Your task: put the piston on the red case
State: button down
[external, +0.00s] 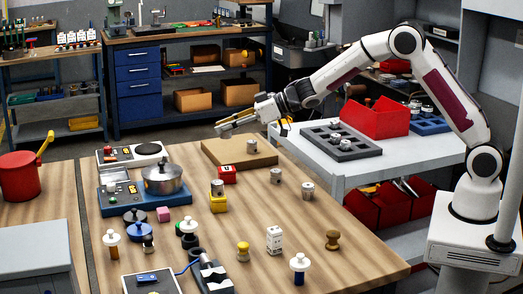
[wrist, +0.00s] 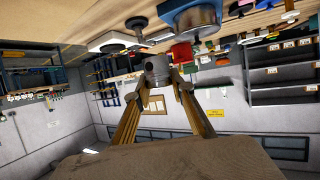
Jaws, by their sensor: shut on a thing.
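The red case (external: 228,175) is a small red block with a pale mark, standing on the wooden table in front of the brown board. My gripper (external: 222,127) points left, high above the board and apart from the red case. In the wrist view a grey cylindrical piston (wrist: 157,70) with a round hole in its side sits between the fingertips of my gripper (wrist: 158,84), which is shut on it. I cannot make out the held piston clearly in the external view. A red thing (wrist: 182,53) shows behind it in the wrist view; I cannot tell what it is.
Other grey cylinders stand on the board (external: 252,147), on the table (external: 276,176) and on the yellow case (external: 218,202). A scale with a pot (external: 163,180) is left of the red case. A dark tray (external: 318,139) and red bin (external: 376,120) occupy the white cart.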

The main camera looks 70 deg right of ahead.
send_over(227, 169)
jog(key=shift+w+d+f, duration=0.1)
jog(key=shift+d+f, duration=0.05)
jog(key=shift+f, duration=2.95)
jog(key=shift+f, duration=1.9)
jog(key=shift+f, duration=0.1)
jog(key=c, duration=1.7)
grip_release()
